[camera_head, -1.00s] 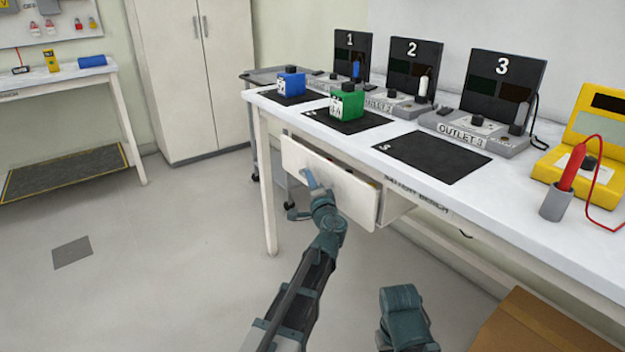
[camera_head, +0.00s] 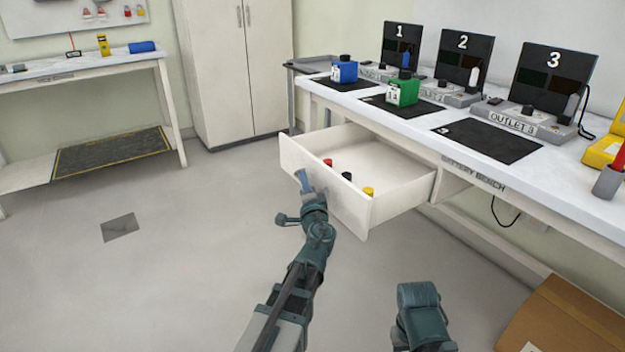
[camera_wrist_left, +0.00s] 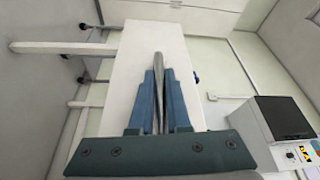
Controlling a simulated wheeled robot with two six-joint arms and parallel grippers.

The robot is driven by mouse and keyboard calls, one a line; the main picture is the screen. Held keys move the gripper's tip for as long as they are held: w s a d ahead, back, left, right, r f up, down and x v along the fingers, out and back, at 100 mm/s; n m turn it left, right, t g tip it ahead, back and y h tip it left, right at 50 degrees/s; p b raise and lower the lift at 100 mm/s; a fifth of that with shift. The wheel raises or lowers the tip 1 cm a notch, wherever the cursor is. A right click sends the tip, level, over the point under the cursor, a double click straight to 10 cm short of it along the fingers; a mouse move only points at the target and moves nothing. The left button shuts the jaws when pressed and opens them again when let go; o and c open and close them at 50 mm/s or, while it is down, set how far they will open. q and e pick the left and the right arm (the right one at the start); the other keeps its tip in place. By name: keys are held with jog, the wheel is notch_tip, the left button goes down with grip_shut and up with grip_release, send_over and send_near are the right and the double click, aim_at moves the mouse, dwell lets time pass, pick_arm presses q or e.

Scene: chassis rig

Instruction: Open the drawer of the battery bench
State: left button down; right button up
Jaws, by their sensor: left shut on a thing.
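The battery bench (camera_head: 473,174) stands at the right with a white top. Its white drawer (camera_head: 400,200) is pulled well out under the bench top, and its inside shows. My left gripper (camera_head: 303,182) is at the drawer's front panel, shut on the drawer handle. In the left wrist view the two blue fingers close on the metal handle (camera_wrist_left: 159,75) in front of the white panel. Part of my right arm shows at the bottom of the head view, but its fingers are not seen.
Small red (camera_head: 328,162), black (camera_head: 346,176) and yellow (camera_head: 369,191) items lie in the drawer. Blue (camera_head: 344,72) and green (camera_head: 403,92) blocks stand on the bench's black mats. A cardboard box (camera_head: 565,320) is at the lower right. The floor left of the drawer is clear.

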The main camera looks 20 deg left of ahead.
pick_arm(q)
jog(key=shift+s+a, duration=0.4)
jog(key=shift+s, duration=0.2)
pick_arm(e)
jog(key=shift+s+a, duration=0.15)
jog(key=shift+s, duration=0.05)
pick_arm(q)
jog(key=c, duration=0.9)
grip_release()
